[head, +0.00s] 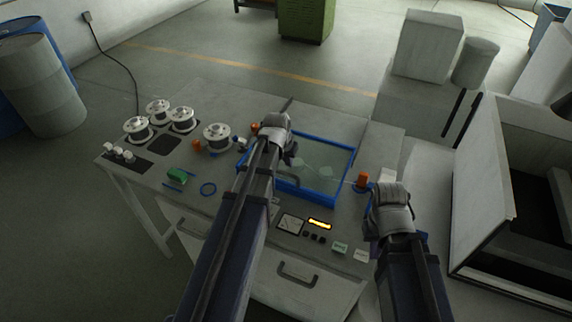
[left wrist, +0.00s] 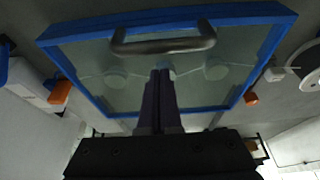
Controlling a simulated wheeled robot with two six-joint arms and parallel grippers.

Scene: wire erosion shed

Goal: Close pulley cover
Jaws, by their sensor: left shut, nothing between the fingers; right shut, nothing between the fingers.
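The pulley cover is a clear panel in a blue frame (head: 318,197) with a grey bar handle on its side nearer me. It lies over the pulleys on the bench. I cannot tell whether it sits fully down. In the left wrist view the blue frame (left wrist: 100,21), the handle (left wrist: 165,45) and round pulleys behind the panel show. My left gripper (head: 291,159) is shut and empty above the panel. Its fingertips (left wrist: 164,74) point towards the handle, apparently apart from it. My right gripper (head: 391,187) is shut and empty, right of the cover; its fingertips are hard to see.
Several wire spools (head: 183,120) stand at the bench's left. Orange parts flank the cover, one at its right (head: 362,180). A lit display (head: 319,224) and buttons sit at the front. A large open grey cabinet (head: 482,190) stands to the right.

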